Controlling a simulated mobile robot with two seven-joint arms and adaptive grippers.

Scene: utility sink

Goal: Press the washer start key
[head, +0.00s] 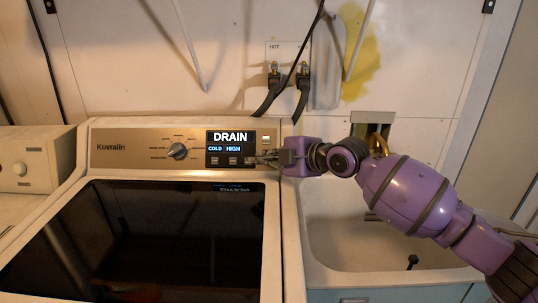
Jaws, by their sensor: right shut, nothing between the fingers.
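The washer (278,230) stands at the left centre with a dark glass lid. Its control panel (120,158) has a knob (177,151) and a lit display (230,138) reading DRAIN, COLD and HIGH. A row of small keys (233,161) sits below the display words. A small pale greenish key (267,140) is at the panel's right end. My right gripper (252,160) is shut and empty, its fingertips at the right end of the key row. I cannot tell whether they touch a key. The fingers cover that part of the panel. My left gripper is not in view.
A white utility sink (350,256) stands right of the washer, under my right arm. Hoses and taps (274,77) marked HOT hang on the wall behind. Another white appliance (22,172) with a knob is at the far left.

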